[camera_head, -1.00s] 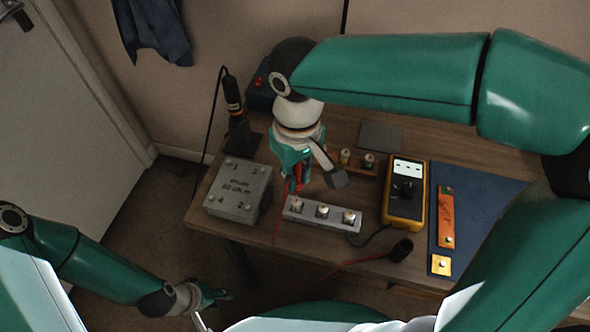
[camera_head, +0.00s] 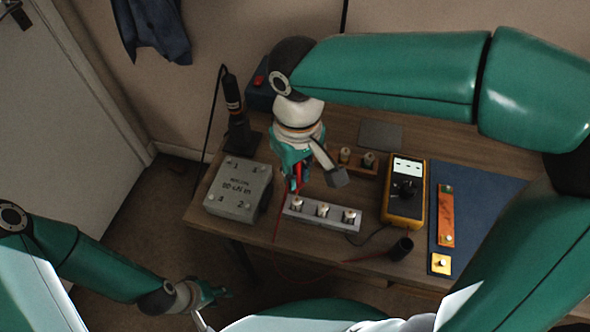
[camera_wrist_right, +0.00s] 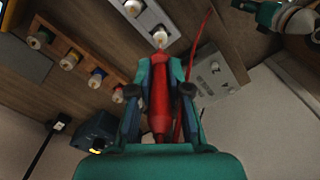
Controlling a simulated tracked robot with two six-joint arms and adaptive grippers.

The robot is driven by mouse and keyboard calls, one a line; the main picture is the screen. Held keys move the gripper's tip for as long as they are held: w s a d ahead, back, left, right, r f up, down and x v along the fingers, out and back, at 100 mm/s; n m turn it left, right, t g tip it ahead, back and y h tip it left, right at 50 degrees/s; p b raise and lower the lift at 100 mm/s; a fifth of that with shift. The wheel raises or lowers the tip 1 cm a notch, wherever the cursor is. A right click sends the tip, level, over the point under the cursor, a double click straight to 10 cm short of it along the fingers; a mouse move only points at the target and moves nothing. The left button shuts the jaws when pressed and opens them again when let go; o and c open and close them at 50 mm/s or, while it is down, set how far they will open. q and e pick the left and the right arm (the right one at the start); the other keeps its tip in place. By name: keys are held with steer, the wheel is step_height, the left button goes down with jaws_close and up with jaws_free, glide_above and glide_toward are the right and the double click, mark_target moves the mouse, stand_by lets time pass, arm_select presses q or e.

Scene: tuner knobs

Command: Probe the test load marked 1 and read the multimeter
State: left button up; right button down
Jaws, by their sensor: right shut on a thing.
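My right gripper (camera_head: 297,163) is shut on a red probe (camera_wrist_right: 160,95), which also shows in the head view (camera_head: 298,178). The probe points down beside the grey bar with white knobs (camera_head: 323,214). In the wrist view its tip overlaps a knob on the bar; contact cannot be told. The grey test load box (camera_head: 240,188), with small numbered terminals at its top corners, stands left of the probe. The yellow multimeter (camera_head: 404,195) stands to the right, its reading too small to read. My left gripper (camera_head: 215,294) is off the table at lower left; its fingers are unclear.
A wooden block with knobs (camera_head: 357,162) and a grey plate (camera_head: 380,135) lie behind the bar. A black cup (camera_head: 401,249) stands near the front edge. A soldering-iron-like tool (camera_head: 238,125) stands at back left. A blue mat (camera_head: 470,180) lies at right.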

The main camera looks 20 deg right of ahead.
steer(key=shift+f, duration=0.25)
stand_by(0.8)
stand_by(0.4)
stand_by(0.6)
stand_by(0.4)
steer(key=shift+r+p, duration=2.3)
steer(key=shift+r, duration=0.25)
